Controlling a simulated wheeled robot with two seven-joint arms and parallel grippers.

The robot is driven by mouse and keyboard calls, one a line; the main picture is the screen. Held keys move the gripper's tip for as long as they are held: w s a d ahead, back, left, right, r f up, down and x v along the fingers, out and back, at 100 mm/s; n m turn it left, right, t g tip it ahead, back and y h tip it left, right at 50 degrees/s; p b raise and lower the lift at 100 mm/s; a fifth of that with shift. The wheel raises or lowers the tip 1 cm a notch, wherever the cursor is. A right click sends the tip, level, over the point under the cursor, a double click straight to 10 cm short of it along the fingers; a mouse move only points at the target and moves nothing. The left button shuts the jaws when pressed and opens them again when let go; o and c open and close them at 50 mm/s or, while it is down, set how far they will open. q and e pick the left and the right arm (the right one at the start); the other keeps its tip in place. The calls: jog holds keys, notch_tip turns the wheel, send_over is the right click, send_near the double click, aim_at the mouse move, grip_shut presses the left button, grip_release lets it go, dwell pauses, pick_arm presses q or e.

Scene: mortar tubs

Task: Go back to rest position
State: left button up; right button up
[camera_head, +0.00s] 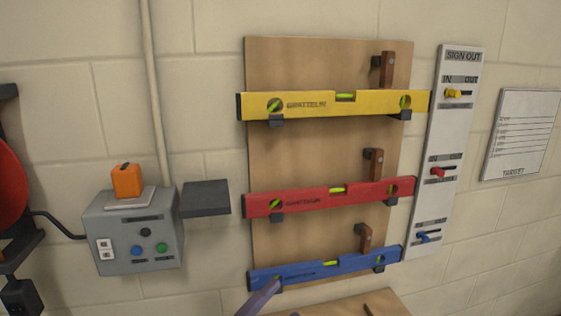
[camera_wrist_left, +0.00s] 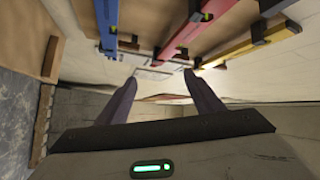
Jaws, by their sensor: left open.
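My left gripper (camera_wrist_left: 160,82) is open in the wrist view, with nothing between its two dark fingers. In the head view only a slim part of it (camera_head: 259,298) shows at the bottom edge, in front of the left end of the blue level (camera_head: 310,270); I cannot tell whether it touches. The red level (camera_head: 330,197) and the yellow level (camera_head: 325,104) rest on brackets above the blue one, on a wooden board (camera_head: 320,145). The blue (camera_wrist_left: 107,22), red (camera_wrist_left: 197,27) and yellow (camera_wrist_left: 245,46) levels also show in the wrist view. My right gripper is not in view.
A sign-out panel (camera_head: 445,150) with yellow, red and blue sliders hangs right of the board. A grey control box (camera_head: 135,245) with an orange block (camera_head: 127,180) and a dark shelf (camera_head: 205,198) are at left. A wooden surface (camera_head: 345,304) shows at the bottom.

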pick_arm(q)
jog(key=s+a+f+n+g+y, duration=0.1)
jog(key=s+a+f+n+y, duration=0.15)
jog(key=f+n, duration=0.3)
jog(key=s+a+f+n+y, duration=0.1)
jog(key=a+f+n+y, duration=0.3)
jog(key=f, duration=0.3)
jog(key=s+a+f+n+g+y, duration=0.2)
jog(key=s+a+f+n, duration=0.3)
jog(key=s+f, duration=0.4)
jog(key=s+a+f+n+g+y, duration=0.2)
jog(key=s+a+f+n+g, duration=0.2)
jog(key=s+f, duration=0.5)
jog(key=shift+s+a+n+g, duration=0.3)
jog(key=shift+s+a+n, duration=0.05)
jog(key=shift+s+n, duration=0.1)
jog(key=shift+y, duration=0.25)
